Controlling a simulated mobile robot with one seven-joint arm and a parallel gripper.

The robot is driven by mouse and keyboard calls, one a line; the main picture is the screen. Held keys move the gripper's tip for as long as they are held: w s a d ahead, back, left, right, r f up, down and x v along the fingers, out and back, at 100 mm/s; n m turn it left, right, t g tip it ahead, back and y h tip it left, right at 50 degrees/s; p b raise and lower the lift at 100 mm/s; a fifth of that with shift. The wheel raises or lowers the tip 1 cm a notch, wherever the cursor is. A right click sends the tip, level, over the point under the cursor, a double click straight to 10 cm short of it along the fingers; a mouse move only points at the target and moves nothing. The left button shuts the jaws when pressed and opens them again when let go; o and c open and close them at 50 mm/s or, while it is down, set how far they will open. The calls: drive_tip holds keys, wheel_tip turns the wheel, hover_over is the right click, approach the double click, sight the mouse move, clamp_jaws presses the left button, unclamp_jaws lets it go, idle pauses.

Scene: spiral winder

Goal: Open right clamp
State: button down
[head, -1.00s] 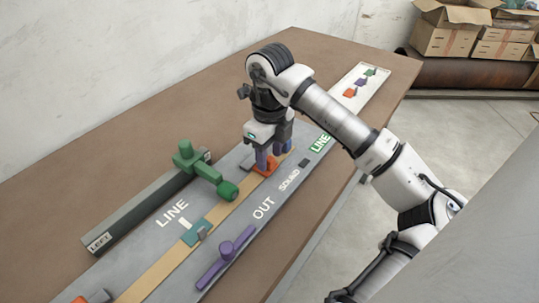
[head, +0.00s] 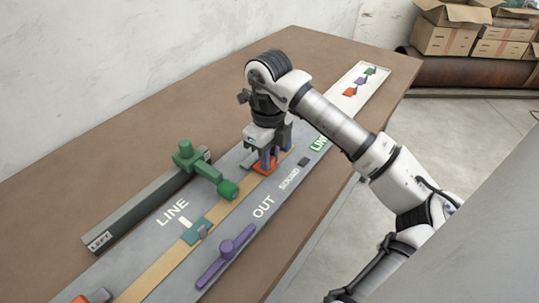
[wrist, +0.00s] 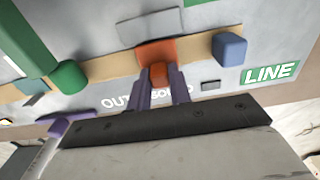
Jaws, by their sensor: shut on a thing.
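The right clamp is an orange block (head: 264,168) on the tan strip, at its far right end. It also shows in the wrist view (wrist: 153,50), with a pale grey plate (wrist: 160,26) on its upper side. My gripper (wrist: 159,92) has its two purple fingers on either side of a small orange part of this clamp and is shut on it. In the head view my gripper (head: 271,158) stands over the clamp and hides part of it.
A green arm (head: 228,189) reaches over the strip to the left. A teal piece (head: 196,231) sits on the strip, and a purple bar with a knob (head: 226,252) lies in front. A blue block (wrist: 229,48) stands right of the clamp in the wrist view.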

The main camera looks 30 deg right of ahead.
drive_tip(key=g+p, duration=0.1)
drive_tip(key=w+r+g+h, duration=0.1)
drive_tip(key=g, duration=0.1)
drive_tip(key=shift+w+a+r+p, duration=0.2)
drive_tip(key=shift+p, duration=0.15)
drive_tip(key=g+p, duration=0.1)
drive_tip(key=w+g+h+p, duration=0.1)
drive_tip(key=p, duration=0.1)
drive_tip(key=shift+a+r+g, duration=0.2)
drive_tip(key=shift+r+g, duration=0.15)
drive_tip(key=shift+g, duration=0.05)
drive_tip(key=g+p, duration=0.1)
drive_tip(key=w+p, duration=0.1)
drive_tip(key=shift+a+r+g+h+p, duration=0.1)
drive_tip(key=shift+a+g+h+p, duration=0.05)
drive_tip(key=shift+g+h+p, duration=0.25)
drive_tip(key=g+p, duration=0.1)
drive_tip(key=p, duration=0.1)
drive_tip(key=w+g+h+p, duration=0.1)
drive_tip(key=p, duration=0.1)
drive_tip(key=shift+a+g+p, duration=0.2)
drive_tip(key=shift+g+p, duration=0.1)
drive_tip(key=shift+p, duration=0.1)
drive_tip(key=shift+w+a+f+g+p, duration=0.15)
drive_tip(key=shift+f+g+p, duration=0.2)
drive_tip(key=shift+p, duration=0.3)
drive_tip(key=shift+w+d+f+g+p, duration=0.1)
drive_tip(key=shift+w+f+g+p, duration=0.1)
drive_tip(key=shift+g+p, duration=0.3)
drive_tip(key=shift+f, duration=0.1)
